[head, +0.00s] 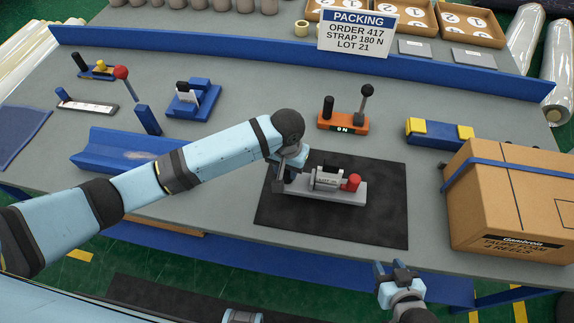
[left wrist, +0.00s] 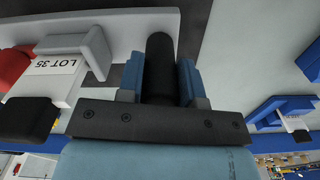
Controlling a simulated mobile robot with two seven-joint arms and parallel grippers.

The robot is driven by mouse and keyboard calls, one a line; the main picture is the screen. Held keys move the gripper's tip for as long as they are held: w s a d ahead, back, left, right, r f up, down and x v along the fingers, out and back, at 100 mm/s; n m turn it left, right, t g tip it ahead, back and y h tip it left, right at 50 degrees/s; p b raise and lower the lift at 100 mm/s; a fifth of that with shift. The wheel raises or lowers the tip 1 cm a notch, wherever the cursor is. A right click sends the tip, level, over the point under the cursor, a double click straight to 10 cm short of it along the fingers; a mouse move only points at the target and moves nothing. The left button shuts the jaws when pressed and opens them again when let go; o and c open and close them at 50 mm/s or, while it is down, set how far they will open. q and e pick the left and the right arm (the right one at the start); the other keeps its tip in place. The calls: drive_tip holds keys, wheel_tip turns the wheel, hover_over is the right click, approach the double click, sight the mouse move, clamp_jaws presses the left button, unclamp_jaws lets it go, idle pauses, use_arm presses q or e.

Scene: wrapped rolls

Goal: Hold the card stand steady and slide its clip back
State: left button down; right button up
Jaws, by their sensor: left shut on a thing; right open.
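The grey card stand (head: 347,194) lies on a black mat, with a white card (head: 325,180) upright on it, reading LOT 35 in the left wrist view (left wrist: 50,67). A red knob (head: 352,182) stands at its right end, beside the card; I cannot tell whether it belongs to the clip. My left gripper (head: 286,178) is at the stand's left end. Its blue fingers are shut on the stand's black post (left wrist: 160,65). A black piece (left wrist: 28,118) is by the card. My right gripper (head: 396,270) is open and empty, off the table's front edge.
The black mat (head: 385,225) is clear in front of the stand. A cardboard box (head: 500,205) is at the right. An orange device with a lever (head: 343,123) stands behind. A blue card holder (head: 205,100) and blue trough (head: 115,148) are at the left.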

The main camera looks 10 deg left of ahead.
use_arm(q)
drive_tip(key=shift+f+b, duration=0.35)
drive_tip(key=shift+f, duration=1.3)
use_arm(e)
drive_tip(key=shift+f, duration=0.4)
idle(0.5)
drive_tip(key=o, duration=0.3)
drive_tip(key=n+g+y, duration=0.4)
drive_tip(key=n, duration=0.2)
approach(346, 186)
drive_tip(key=d+f, duration=0.1)
drive_tip(key=f, duration=0.1)
drive_tip(key=s+d+f, duration=0.1)
drive_tip(key=f, duration=0.1)
drive_tip(key=d+f, duration=0.1)
drive_tip(key=f, duration=0.1)
drive_tip(key=shift+s+f, duration=0.25)
drive_tip(key=shift+s, duration=0.1)
drive_tip(key=w+r+n+g+y, duration=0.2)
drive_tip(key=w+r+n+g, duration=0.35)
drive_tip(key=r+n, duration=0.2)
drive_tip(key=shift+m, duration=0.35)
drive_tip(key=x, duration=1.1)
drive_tip(key=shift+w+a+f, duration=0.2)
drive_tip(key=shift+w+f, duration=0.1)
drive_tip(key=shift+w, duration=0.05)
